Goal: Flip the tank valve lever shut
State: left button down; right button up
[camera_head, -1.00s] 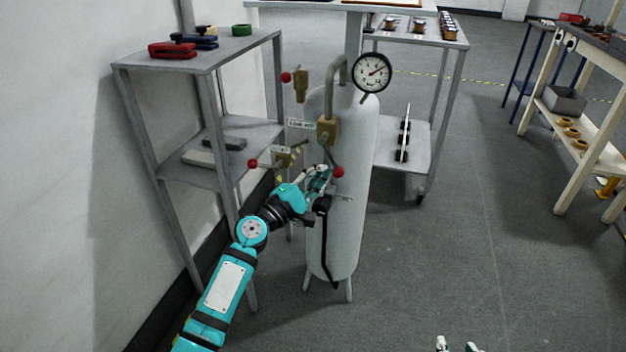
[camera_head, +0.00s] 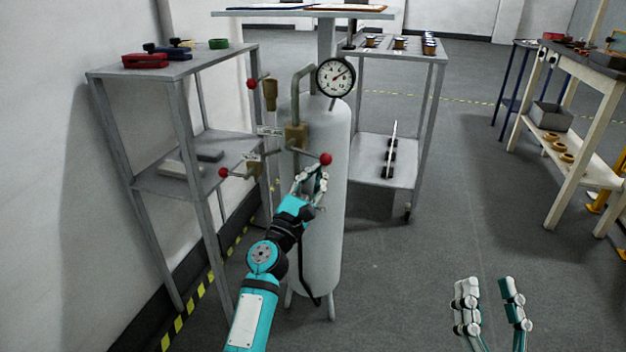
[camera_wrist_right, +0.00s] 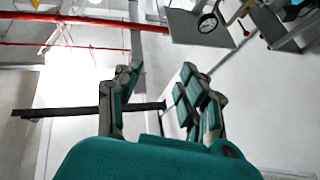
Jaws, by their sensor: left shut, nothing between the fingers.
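A pale grey tank (camera_head: 322,215) stands upright with a brass valve (camera_head: 296,136) at its upper left. The valve's lever ends in a red knob (camera_head: 326,159) and points right and slightly down. My left gripper (camera_head: 312,178) is shut and empty, just below the knob in the head view. I cannot tell whether it touches the lever. My right gripper (camera_head: 490,283) is open and empty at the lower right, far from the tank. Its spread fingers also show in the right wrist view (camera_wrist_right: 165,85).
Other red-knobbed levers are at the upper left (camera_head: 251,84) and lower left (camera_head: 223,173) of the valve. A round gauge (camera_head: 335,77) sits above the tank. A grey shelf (camera_head: 150,68) stands left, a trolley (camera_head: 375,170) behind right.

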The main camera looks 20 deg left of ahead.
pick_arm(q)
jog(key=shift+d+r+p, duration=0.3)
jog(key=shift+d+r, duration=0.2)
jog(key=shift+r, duration=0.2)
pick_arm(e)
jog(key=shift+w+f+g, duration=0.35)
jog(key=shift+f+g, duration=0.15)
jog(key=shift+f, duration=0.15)
jog(key=shift+w+f+g, duration=0.3)
jog(key=shift+f+g, duration=0.2)
jog(key=shift+f, duration=0.15)
jog(key=shift+h, duration=0.4)
